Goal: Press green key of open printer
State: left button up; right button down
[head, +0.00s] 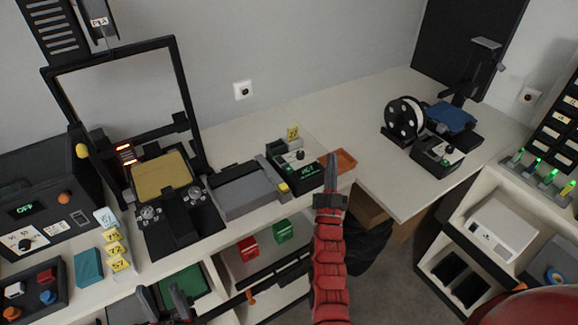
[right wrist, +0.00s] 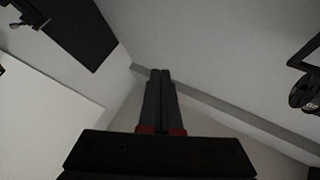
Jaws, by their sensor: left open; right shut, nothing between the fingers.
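A black open-frame printer (head: 180,105) with a yellow bed (head: 161,176) stands on the left bench, with a small red lit display beside its frame. A second open printer (head: 468,92) with a blue bed stands on the right bench. A black control box (head: 437,152) with a knob is in front of it. I cannot clearly make out a green key. My right gripper (head: 332,160) is shut and empty, just right of the mid-bench box in the picture. My left gripper (head: 161,292) is open and empty at lower left.
A grey tray-like unit (head: 248,193) and an orange tray (head: 341,160) flank the mid-bench box. Shelves with red and green boxes lie below. The right bench's front left is bare.

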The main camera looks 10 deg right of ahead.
jog(key=w+d+f+g+y+p, duration=0.15)
jog(key=w+g, duration=0.25)
jog(key=w, duration=0.6)
notch_tip(320, 180, up, 3)
jog(key=n+g+y+p, duration=0.3)
jog(key=g+y, duration=0.7)
jog(key=g, duration=0.1)
send_over(291, 171)
jog(key=shift+f, duration=0.15)
notch_tip(291, 171, down, 8)
jog(key=b, duration=0.2)
jog(key=shift+a+r+b, duration=0.1)
jog(key=shift+r+b, duration=0.1)
jog(key=shift+b, duration=0.15)
jog(key=shift+f, duration=0.55)
